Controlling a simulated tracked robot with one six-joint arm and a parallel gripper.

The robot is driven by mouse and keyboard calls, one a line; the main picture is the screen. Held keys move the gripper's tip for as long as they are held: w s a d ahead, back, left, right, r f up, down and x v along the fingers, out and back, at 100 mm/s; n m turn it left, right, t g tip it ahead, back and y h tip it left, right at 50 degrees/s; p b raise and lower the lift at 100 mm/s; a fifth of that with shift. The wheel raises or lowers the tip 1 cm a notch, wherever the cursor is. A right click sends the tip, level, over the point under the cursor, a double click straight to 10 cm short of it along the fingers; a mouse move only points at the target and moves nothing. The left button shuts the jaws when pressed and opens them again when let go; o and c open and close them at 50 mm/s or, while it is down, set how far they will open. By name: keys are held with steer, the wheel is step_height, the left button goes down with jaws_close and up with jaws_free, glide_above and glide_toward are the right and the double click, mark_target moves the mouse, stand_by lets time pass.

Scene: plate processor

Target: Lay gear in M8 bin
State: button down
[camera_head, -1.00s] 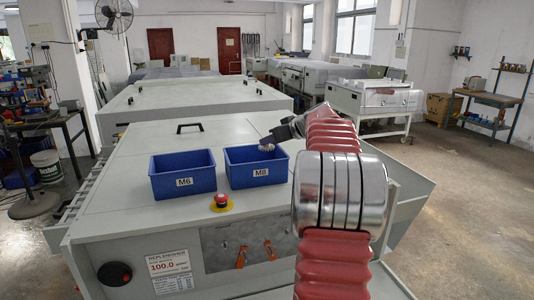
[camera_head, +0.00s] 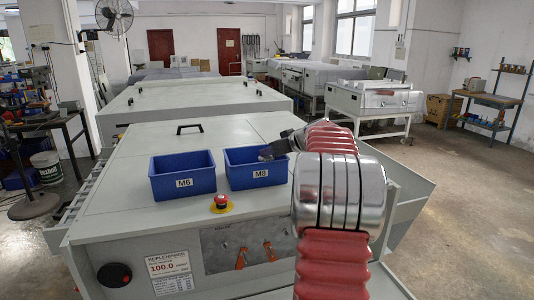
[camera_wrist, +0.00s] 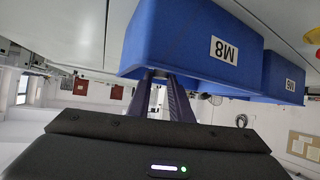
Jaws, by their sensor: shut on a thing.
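The blue M8 bin (camera_head: 242,178) stands on the machine top, right of the blue M6 bin (camera_head: 182,184). My gripper (camera_head: 267,153) reaches in over the right side of the M8 bin, its tips low at the opening. In the wrist view, which is upside down, my gripper's fingers (camera_wrist: 163,83) point at the M8 bin (camera_wrist: 175,40) and their tips pass behind its rim. My gripper is shut on the gear, of which at most a small grey bit (camera_wrist: 158,73) shows between the tips. The rest of the gear is hidden by the bin wall.
A red emergency button (camera_head: 221,201) on a yellow base sits in front of the bins. A black handle (camera_head: 190,128) is behind them. The grey machine top (camera_head: 120,190) is clear left of the bins. My red arm covers the right side.

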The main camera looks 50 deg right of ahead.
steer(key=shift+f, duration=0.6)
steer(key=c, duration=1.6)
jaws_free()
steer(key=shift+r, duration=0.6)
steer(key=v, duration=1.2)
steer(key=shift+a, duration=0.1)
